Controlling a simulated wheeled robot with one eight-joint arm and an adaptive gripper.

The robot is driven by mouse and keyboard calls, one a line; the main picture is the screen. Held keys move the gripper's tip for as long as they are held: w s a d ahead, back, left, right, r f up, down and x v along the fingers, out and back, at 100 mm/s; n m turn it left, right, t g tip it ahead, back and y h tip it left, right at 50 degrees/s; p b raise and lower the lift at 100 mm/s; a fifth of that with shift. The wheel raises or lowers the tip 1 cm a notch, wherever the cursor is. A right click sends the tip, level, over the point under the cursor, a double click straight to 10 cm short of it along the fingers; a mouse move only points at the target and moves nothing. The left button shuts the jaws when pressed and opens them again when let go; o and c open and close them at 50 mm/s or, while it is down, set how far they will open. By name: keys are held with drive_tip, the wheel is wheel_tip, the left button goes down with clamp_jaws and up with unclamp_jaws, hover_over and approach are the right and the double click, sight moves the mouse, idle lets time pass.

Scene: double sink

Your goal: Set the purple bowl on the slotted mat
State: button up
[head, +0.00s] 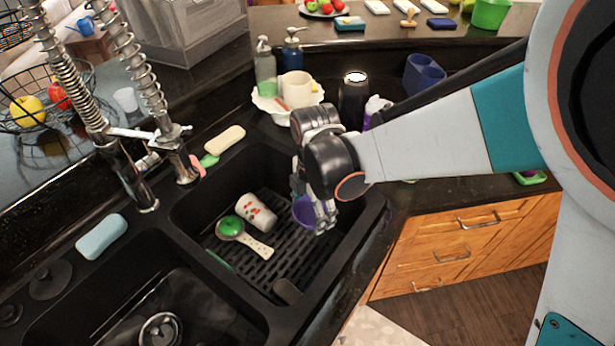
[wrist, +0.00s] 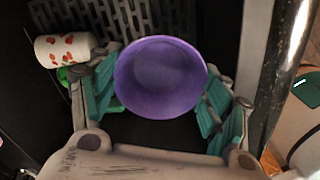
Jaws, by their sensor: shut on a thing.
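The purple bowl (head: 304,212) is partly hidden behind the fingers of my gripper (head: 318,217) in the head view. In the wrist view the bowl (wrist: 160,78) sits upright between the teal finger pads of my gripper (wrist: 160,100), which is shut on it. The dark slotted mat (head: 290,262) lies in the right basin. In the wrist view the mat (wrist: 130,18) shows past the bowl's far rim, and a plain dark area shows on the bowl's near side. I cannot tell whether the bowl touches anything below.
A white cup with red marks (head: 256,212) lies on its side on the mat, left of the bowl. A spoon rest with a green thing (head: 231,226) lies beside it. The basin's right wall is close to my gripper. A tall faucet (head: 150,150) stands at the left.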

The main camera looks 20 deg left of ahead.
wheel_tip(320, 180, down, 20)
drive_tip(key=b, duration=0.7)
drive_tip(key=shift+f, duration=0.1)
drive_tip(key=shift+f+b, duration=0.15)
drive_tip(key=shift+b, duration=0.15)
drive_tip(key=o, duration=1.2)
wheel_tip(320, 180, up, 12)
drive_tip(key=p, duration=0.5)
drive_tip(key=shift+r, duration=0.25)
